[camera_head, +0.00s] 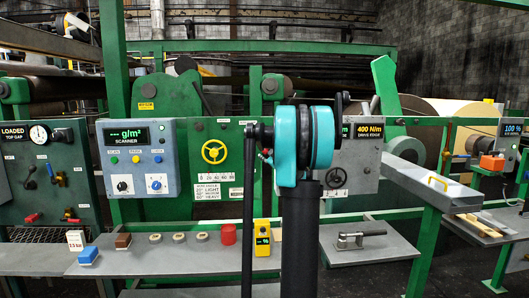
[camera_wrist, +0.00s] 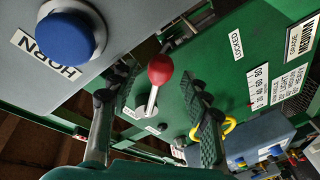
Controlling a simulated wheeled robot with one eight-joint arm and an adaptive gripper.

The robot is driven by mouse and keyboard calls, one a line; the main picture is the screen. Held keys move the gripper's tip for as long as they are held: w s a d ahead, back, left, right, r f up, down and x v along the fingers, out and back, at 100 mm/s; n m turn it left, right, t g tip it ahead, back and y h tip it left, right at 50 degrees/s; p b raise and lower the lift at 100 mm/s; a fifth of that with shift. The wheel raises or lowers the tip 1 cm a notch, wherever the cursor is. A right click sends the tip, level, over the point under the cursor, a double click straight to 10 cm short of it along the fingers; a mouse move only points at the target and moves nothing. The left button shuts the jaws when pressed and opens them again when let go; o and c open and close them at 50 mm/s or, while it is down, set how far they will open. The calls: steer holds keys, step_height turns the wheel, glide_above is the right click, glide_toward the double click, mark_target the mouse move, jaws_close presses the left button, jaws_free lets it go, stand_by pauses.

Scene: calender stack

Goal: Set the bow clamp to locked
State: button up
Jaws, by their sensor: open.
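The bow clamp lever shows in the wrist view as a red ball knob (camera_wrist: 160,69) on a short metal shaft (camera_wrist: 151,103), rising from a pale plate on a green panel (camera_wrist: 222,80). A white LOCKED label (camera_wrist: 237,46) is on the panel, right of and above the knob. The lever's exact setting is hard to tell from this angle. My gripper (camera_wrist: 156,82) is open, with one finger on each side of the knob and visible gaps between. In the head view my arm hides the lever and the gripper.
A grey box with a blue HORN button (camera_wrist: 66,38) is close by at upper left in the wrist view. A yellow handwheel (camera_wrist: 228,129) lies near the right finger; it also shows in the head view (camera_head: 214,151). A grey shelf (camera_head: 195,262) with small blocks runs below the panels.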

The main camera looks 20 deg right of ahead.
steer(key=shift+w, duration=1.7)
jaws_close()
